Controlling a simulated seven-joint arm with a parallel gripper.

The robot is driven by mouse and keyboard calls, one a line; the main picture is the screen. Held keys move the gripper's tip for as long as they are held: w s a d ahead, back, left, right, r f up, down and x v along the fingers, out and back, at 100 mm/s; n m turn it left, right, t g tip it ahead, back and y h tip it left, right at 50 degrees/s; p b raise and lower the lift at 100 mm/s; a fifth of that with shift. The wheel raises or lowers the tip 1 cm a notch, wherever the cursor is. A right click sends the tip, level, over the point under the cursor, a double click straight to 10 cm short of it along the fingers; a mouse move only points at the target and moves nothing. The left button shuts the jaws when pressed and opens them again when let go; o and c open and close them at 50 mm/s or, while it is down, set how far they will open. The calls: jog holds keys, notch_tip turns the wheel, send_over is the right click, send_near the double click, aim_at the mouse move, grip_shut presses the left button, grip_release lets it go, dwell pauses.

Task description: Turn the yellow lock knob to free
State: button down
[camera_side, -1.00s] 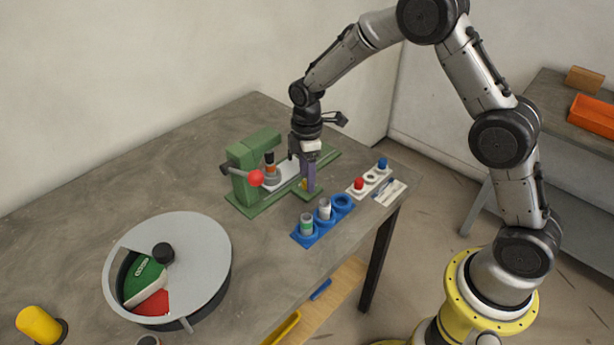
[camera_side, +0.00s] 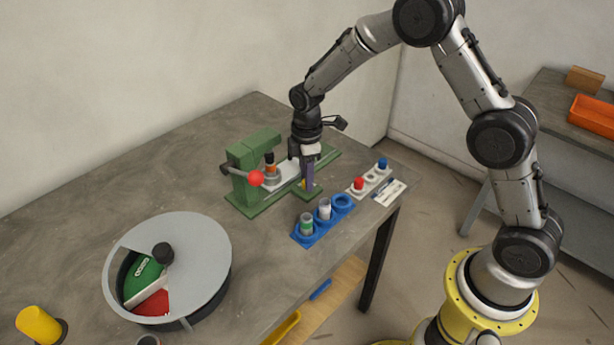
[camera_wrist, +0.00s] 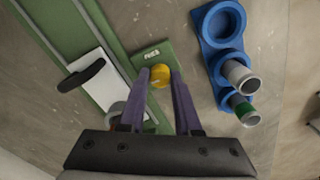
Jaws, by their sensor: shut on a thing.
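The yellow lock knob (camera_wrist: 160,77) sits on a green plate beside the green jig (camera_side: 246,160). In the wrist view it lies between my two purple fingertips, and a small light mark shows on it. My gripper (camera_wrist: 160,82) points down and is shut on the knob. In the side view my gripper (camera_side: 308,183) stands at the jig's right front edge and mostly hides the knob. A label (camera_wrist: 151,53) on the green plate is next to the knob; its word is too small to read surely.
A blue holder (camera_side: 318,227) with two cups and an empty ring stands close in front. A white holder (camera_side: 371,178) with red and blue pieces is to the right. A red-ended lever (camera_side: 256,178) sticks out of the jig. A round drum (camera_side: 200,250) stands at the front left.

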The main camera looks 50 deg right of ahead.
jog(key=shift+m, duration=0.3)
jog(key=m, duration=0.3)
jog(key=shift+m, duration=0.4)
jog(key=m, duration=0.4)
jog(key=shift+r, duration=0.1)
jog(key=m, duration=0.5)
jog(key=shift+m, duration=2.2)
jog(key=c, duration=0.6)
grip_release()
notch_tip(320, 180, up, 14)
